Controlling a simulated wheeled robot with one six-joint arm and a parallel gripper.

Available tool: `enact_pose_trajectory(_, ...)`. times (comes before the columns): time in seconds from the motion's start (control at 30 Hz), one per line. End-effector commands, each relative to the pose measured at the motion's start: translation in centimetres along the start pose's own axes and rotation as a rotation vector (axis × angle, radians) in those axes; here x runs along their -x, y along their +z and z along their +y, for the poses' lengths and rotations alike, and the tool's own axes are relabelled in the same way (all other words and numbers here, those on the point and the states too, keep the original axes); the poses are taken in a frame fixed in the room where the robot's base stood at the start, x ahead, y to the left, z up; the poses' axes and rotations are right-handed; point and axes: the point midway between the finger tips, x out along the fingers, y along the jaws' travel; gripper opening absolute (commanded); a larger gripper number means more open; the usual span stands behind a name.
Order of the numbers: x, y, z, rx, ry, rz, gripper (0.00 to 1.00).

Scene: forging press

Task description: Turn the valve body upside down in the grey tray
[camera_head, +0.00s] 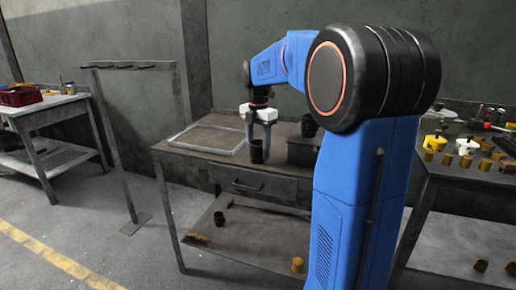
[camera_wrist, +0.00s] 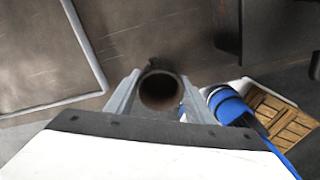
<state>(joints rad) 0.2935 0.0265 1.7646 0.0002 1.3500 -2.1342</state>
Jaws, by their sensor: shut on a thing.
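The valve body (camera_head: 257,152) is a dark, hollow, cup-like cylinder. My gripper (camera_head: 258,143) points down and is shut on it, one finger on each side. In the wrist view the valve body (camera_wrist: 160,91) shows its round open end towards the camera, between the two fingertips (camera_wrist: 160,96). The grey tray (camera_head: 200,150) is a shallow, light-rimmed rectangle on the table and looks empty. The valve body is just right of the tray, outside its rim. The tray's rim (camera_wrist: 86,45) also shows at the left of the wrist view. Whether the valve body touches the table is unclear.
A dark box (camera_head: 303,150) stands on the table right of my gripper, with a dark cylinder (camera_head: 308,126) by it. A metal stand (camera_head: 112,140) is left of the table. The right bench is cluttered.

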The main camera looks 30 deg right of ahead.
Motion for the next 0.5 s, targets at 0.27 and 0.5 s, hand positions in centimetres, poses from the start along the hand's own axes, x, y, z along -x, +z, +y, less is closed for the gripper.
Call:
enact_pose_trajectory(0.27, -0.18, 0.00, -0.01, 0.000, 0.000, 0.000, 0.09)
enact_pose_trajectory(0.5, -0.18, -0.01, -0.01, 0.000, 0.000, 0.000, 0.67)
